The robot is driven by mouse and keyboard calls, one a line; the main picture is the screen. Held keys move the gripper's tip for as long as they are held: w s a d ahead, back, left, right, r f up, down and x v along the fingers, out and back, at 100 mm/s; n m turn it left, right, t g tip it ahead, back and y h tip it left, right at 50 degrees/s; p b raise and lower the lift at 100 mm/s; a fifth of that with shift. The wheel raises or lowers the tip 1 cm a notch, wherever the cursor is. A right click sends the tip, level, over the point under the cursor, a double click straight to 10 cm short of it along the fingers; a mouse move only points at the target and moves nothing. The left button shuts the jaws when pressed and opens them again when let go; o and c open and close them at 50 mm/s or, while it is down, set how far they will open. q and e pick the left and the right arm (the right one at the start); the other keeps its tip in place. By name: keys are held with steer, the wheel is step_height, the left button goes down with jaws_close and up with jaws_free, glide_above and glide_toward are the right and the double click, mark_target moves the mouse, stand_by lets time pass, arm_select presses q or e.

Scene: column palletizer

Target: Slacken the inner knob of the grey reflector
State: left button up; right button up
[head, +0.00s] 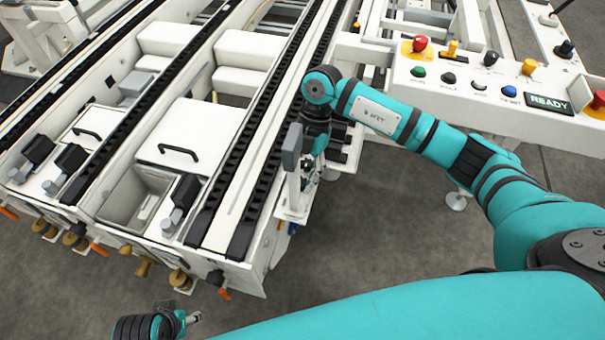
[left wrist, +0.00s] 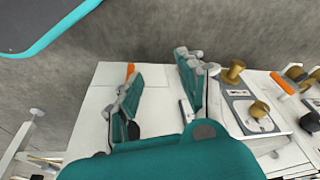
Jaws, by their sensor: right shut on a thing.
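The grey reflector (head: 291,147) is an upright dark grey block on a white bracket (head: 293,195) at the near right side of the machine. My right gripper (head: 309,166) reaches down just right of the reflector and is shut on its inner knob; the knob itself is mostly hidden by the fingers. My left gripper (head: 193,318) hangs low at the bottom of the head view, away from the reflector. In the left wrist view its two fingers (left wrist: 158,68) stand apart with nothing between them, in front of a white machine panel (left wrist: 85,115).
Brass knobs (head: 180,278) and orange levers (head: 224,294) line the machine's near edge; brass knobs also show in the left wrist view (left wrist: 232,72). Black conveyor rails (head: 268,140) run left of the reflector. A button panel (head: 470,82) stands at upper right. The floor (head: 370,230) right of the bracket is clear.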

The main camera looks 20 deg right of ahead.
jaws_close()
steer(key=shift+r, duration=0.1)
steer(key=shift+n+g+h+p, duration=0.3)
steer(key=shift+n+p, duration=0.3)
steer(key=shift+n, duration=0.4)
steer(key=o, duration=0.8)
jaws_free()
arm_select(q)
step_height(320, 180, down, 4)
steer(key=shift+d+f, duration=0.1)
arm_select(e)
steer(key=v, duration=1.2)
arm_select(q)
steer(key=shift+s, duration=0.15)
arm_select(e)
steer(key=shift+s, duration=0.1)
